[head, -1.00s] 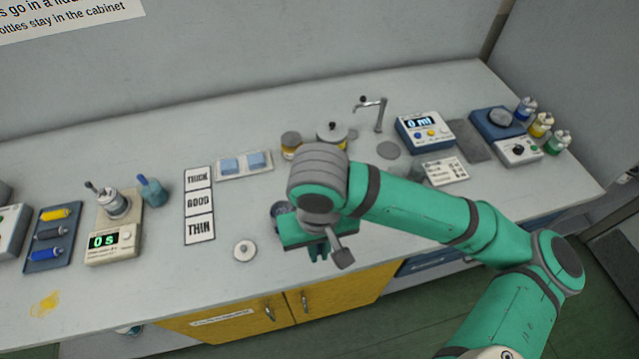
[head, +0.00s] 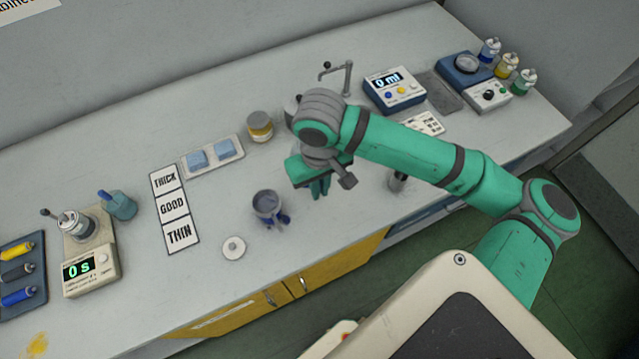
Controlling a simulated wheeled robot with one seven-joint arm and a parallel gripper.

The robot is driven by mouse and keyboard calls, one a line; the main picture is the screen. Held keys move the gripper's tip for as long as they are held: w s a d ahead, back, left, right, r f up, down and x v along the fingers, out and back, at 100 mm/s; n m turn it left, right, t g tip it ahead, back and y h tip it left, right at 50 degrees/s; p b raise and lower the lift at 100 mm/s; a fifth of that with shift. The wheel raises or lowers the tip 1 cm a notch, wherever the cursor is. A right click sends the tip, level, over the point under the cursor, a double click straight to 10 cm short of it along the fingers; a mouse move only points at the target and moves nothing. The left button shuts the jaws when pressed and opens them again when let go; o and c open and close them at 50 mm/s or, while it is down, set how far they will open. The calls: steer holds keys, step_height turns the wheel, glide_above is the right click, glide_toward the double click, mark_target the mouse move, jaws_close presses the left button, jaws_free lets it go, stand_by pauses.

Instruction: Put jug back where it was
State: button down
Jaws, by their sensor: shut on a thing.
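My gripper (head: 318,188) points down over the right middle of the bench. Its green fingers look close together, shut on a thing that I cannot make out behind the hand. A grey round pot (head: 267,202) with blue parts at its front stands to the left of my gripper, apart from it in the picture. A small dark metal cylinder (head: 398,183) shows below my forearm near the bench's front edge. I cannot tell for certain which vessel is the jug.
A white round lid (head: 233,247) lies front left of the pot. THICK/GOOD/THIN cards (head: 173,206), a sponge tray (head: 185,170), a yellow-banded jar (head: 260,127) and a tap (head: 347,78) stand around. A timer scale (head: 90,268) is left, a dosing box (head: 394,92) right.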

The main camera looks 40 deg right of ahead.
steer(key=d+f, duration=0.1)
steer(key=w+d+f, duration=0.1)
steer(key=f, duration=0.1)
steer(key=shift+w+d+f, duration=0.15)
steer(key=shift+f, duration=0.05)
steer(key=f, duration=0.3)
steer(key=shift+w+d, duration=0.1)
steer(key=shift+d, duration=0.2)
steer(key=shift+w+a+f, duration=0.1)
steer(key=shift+a+f, duration=0.05)
steer(key=shift+f, duration=0.2)
steer(key=shift+f, duration=0.15)
steer(key=c, duration=1.9)
jaws_free()
steer(key=shift+o, duration=0.2)
step_height(320, 180, up, 12)
steer(key=shift+r, duration=0.2)
